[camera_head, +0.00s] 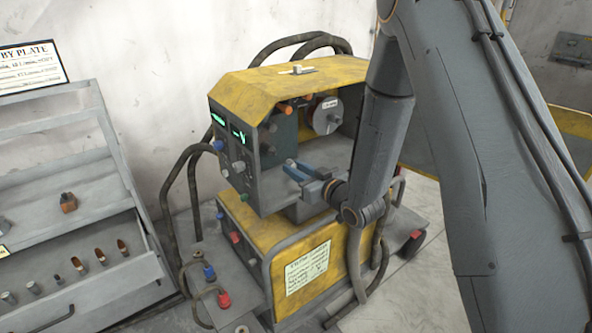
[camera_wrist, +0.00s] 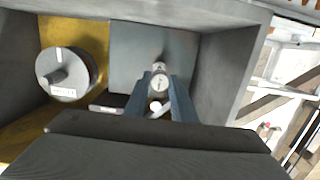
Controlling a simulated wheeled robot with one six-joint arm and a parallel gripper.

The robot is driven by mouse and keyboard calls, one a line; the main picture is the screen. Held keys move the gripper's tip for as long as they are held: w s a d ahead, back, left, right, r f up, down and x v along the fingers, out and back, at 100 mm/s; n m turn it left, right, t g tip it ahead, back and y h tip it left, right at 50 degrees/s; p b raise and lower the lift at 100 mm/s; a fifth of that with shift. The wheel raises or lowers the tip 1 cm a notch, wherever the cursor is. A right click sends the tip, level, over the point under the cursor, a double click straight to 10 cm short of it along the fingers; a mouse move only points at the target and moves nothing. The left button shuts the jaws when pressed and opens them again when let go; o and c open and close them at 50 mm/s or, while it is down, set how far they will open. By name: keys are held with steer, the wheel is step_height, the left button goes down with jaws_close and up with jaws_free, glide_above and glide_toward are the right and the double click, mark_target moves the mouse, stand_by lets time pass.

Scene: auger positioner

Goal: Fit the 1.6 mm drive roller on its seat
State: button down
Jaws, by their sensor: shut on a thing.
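My gripper (camera_head: 291,167) reaches into the open side of the yellow wire feeder (camera_head: 290,82). In the wrist view its two blue fingers (camera_wrist: 160,88) are shut on a small round grey piece with a mark on its face, which looks like the drive roller (camera_wrist: 159,83). The roller faces a grey-green plate (camera_wrist: 128,58) inside the feeder. Whether the roller touches the plate, I cannot tell. The seat is not clearly visible; the roller and fingers may hide it. In the head view the roller itself is not discernible.
A labelled spool (camera_wrist: 66,72) sits left of the fingers in the wrist view; it also shows in the head view (camera_head: 327,116). Orange-tipped parts (camera_head: 285,108) stick out above my gripper. The feeder's side wall (camera_wrist: 222,65) is close on the right. A drawer rack (camera_head: 75,240) with small parts stands left.

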steer(key=shift+f, duration=0.1)
steer(key=r+b+x, duration=0.1)
steer(key=b+x, duration=0.2)
steer(key=x, duration=0.5)
steer(key=shift+w+a, duration=0.25)
steer(key=shift+w, duration=0.05)
stand_by(1.5)
steer(key=shift+w, duration=0.1)
steer(key=c, duration=1.4)
jaws_free()
steer(key=shift+c, duration=0.2)
steer(key=b+v, duration=0.2)
steer(key=v, duration=0.5)
steer(key=shift+s+d, duration=0.2)
steer(key=shift+s, duration=0.15)
